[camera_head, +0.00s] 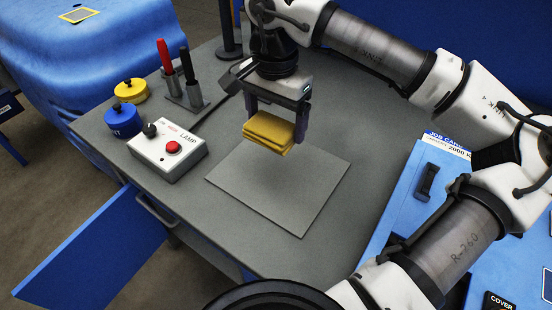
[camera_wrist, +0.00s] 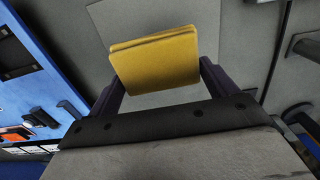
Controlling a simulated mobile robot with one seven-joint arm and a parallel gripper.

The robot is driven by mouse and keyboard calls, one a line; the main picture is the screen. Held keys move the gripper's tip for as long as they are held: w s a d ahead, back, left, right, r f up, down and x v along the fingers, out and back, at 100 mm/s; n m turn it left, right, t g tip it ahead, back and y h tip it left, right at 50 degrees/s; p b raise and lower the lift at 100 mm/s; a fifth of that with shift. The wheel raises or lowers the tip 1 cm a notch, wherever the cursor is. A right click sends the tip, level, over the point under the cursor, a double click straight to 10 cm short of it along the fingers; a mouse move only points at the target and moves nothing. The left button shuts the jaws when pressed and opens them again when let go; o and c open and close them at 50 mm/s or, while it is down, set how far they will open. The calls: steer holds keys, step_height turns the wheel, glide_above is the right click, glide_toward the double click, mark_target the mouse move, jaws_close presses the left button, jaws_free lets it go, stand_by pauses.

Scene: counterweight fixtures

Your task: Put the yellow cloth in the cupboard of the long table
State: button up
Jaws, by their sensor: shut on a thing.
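The yellow cloth (camera_head: 269,132) is folded and held between the two fingers of my gripper (camera_head: 275,120), above the grey table top (camera_head: 235,235). A light grey square (camera_head: 290,185) lies on the table below it. In the wrist view the cloth (camera_wrist: 155,60) sits between the fingertips of my gripper (camera_wrist: 160,75). The cupboard's blue door (camera_head: 95,250) stands swung open at the table's front left side. The inside of the cupboard is hidden from both views.
A white lamp control box (camera_head: 168,152) with a red button stands near the left edge. Blue (camera_head: 123,120) and yellow (camera_head: 131,91) round weights and a holder with red and black handles (camera_head: 185,90) stand behind it. A blue job-card panel (camera_head: 410,200) is at right.

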mark_target(276, 175)
step_height(276, 175, down, 13)
steer(key=shift+p, duration=1.05)
steer(key=shift+w+f, duration=0.1)
steer(key=shift+f, duration=0.05)
steer(key=o, duration=0.8)
steer(key=shift+o, duration=0.2)
